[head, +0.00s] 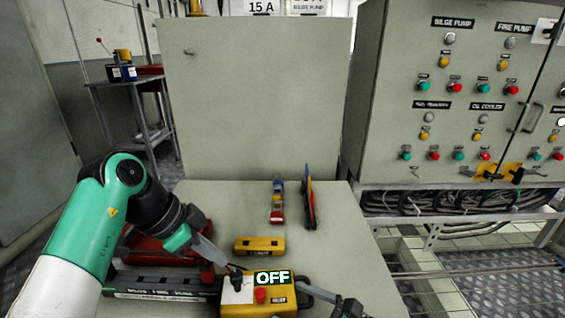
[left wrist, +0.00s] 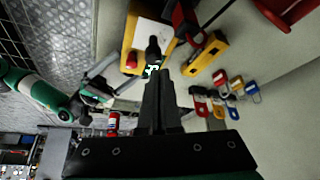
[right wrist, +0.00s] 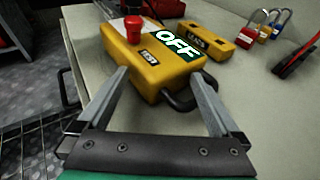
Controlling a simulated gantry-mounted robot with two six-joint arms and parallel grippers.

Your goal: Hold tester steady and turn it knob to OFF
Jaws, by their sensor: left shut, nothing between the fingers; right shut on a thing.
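The yellow tester (head: 235,310) lies on the bench at the front, with a red button (head: 261,296), a white panel and a green-and-white OFF label (head: 272,278). Its dark knob (head: 236,275) sits on the white panel; it also shows in the left wrist view (left wrist: 153,48). My left gripper (head: 230,266) is shut and empty, its tips right at the knob; I cannot tell whether they touch it. My right gripper (right wrist: 160,72) is shut on the tester, one finger on each side of its near end. The knob's pointing direction is too small to read.
A smaller yellow case (head: 260,245) lies just behind the tester. Several coloured padlocks (head: 277,203) and a red-and-blue tool (head: 309,203) lie farther back. A red toolbox (head: 150,250) is partly behind my left arm. The control cabinet (head: 450,100) stands at the right.

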